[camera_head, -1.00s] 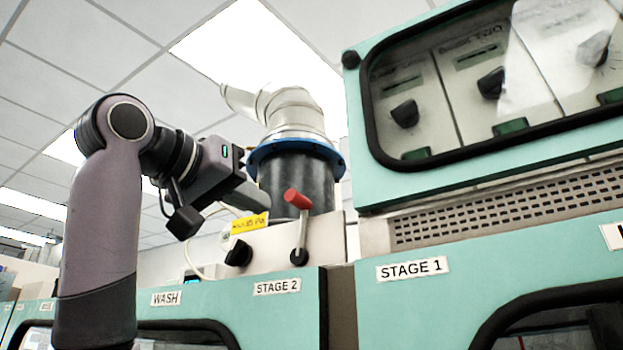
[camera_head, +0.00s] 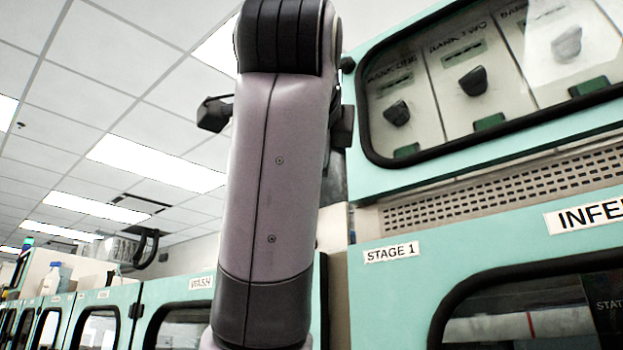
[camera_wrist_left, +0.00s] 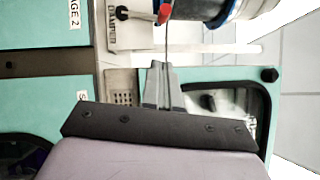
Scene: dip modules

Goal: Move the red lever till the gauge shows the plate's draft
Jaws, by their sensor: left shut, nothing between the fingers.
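In the left wrist view, which is turned on its side, the red lever's grip (camera_wrist_left: 164,12) shows at the top edge, with its dark pivot to the left on a pale panel labelled DAMPER. My left gripper (camera_wrist_left: 161,66) is shut and empty, its tips pointing toward the lever and apart from it in the picture; the distance in depth is unclear. In the head view my left arm stands in front and hides the lever and the gripper's fingers. The gauge and the yellow plate are not visible in either current view. My right gripper is not in view.
A dark duct collar with a blue flange (camera_wrist_left: 207,12) stands close to the lever. Teal cabinets carry the labels STAGE 1 (camera_head: 391,253) and WASH (camera_head: 201,283). A windowed teal unit with several dark knobs (camera_head: 473,81) is at upper right, above a vent grille (camera_head: 500,185).

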